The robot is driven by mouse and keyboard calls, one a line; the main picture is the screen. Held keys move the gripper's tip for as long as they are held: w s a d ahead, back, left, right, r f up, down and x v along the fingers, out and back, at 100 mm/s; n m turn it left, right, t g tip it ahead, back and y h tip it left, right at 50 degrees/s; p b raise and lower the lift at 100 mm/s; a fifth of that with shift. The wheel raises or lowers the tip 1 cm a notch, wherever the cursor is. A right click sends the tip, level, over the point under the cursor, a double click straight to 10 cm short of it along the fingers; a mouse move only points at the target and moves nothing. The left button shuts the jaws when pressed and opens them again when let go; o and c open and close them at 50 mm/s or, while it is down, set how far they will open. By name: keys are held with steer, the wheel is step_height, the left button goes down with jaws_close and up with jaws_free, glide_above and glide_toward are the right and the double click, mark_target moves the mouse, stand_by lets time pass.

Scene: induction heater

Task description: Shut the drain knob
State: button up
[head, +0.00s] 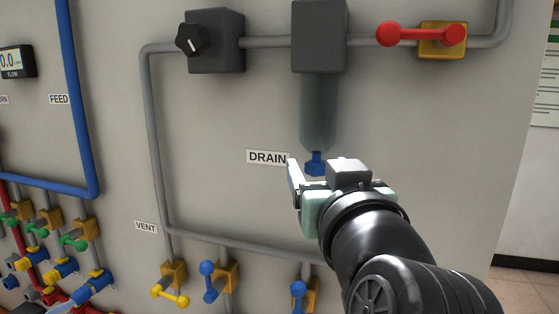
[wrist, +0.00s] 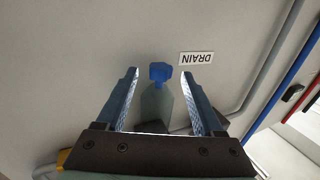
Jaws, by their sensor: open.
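The blue drain knob (head: 315,160) sits at the bottom of a translucent grey cylinder (head: 318,110), right of the DRAIN label (head: 267,158). My gripper (head: 306,174) is just below and in front of the knob in the head view, with one finger showing and the other hidden by the gripper body. In the wrist view, which looks upside down, my gripper (wrist: 160,75) is open and empty. The knob (wrist: 160,71) appears centred between the two fingertips, apart from both. How far it is beyond the tips is hard to tell.
Above are a grey box with a black dial (head: 190,39), another grey box (head: 319,36) and a red-handled valve (head: 420,34). Below are blue-handled valves (head: 208,280) and a yellow-handled valve (head: 170,293). The panel around the DRAIN label is flat and bare.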

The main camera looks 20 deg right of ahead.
jaws_close()
stand_by(0.3)
